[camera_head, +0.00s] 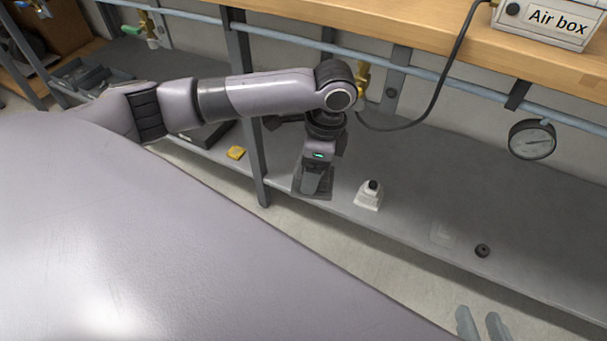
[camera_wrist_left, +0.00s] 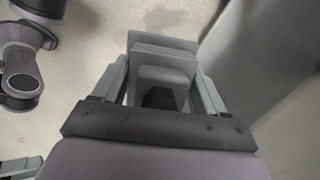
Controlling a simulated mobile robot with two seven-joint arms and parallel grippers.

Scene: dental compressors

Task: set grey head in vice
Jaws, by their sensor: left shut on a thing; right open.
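My left gripper (camera_head: 314,182) hangs from the arm coming in from the left, at the front edge of the low grey shelf. It is shut on the grey head (camera_wrist_left: 165,62). In the left wrist view the head's stepped, plate-like end points away from the gripper, with a dark part near the jaws. My right gripper (camera_head: 483,324) shows only as two pale fingertips at the bottom edge, apart and empty. I cannot make out a vice in either view. A white head-like piece (camera_head: 368,196) with a black top stands on the shelf, right of my left gripper.
The low grey shelf (camera_head: 400,160) has free room at right, with a small black knob (camera_head: 482,250). A yellow block (camera_head: 236,153) lies left of an upright post (camera_head: 246,110).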

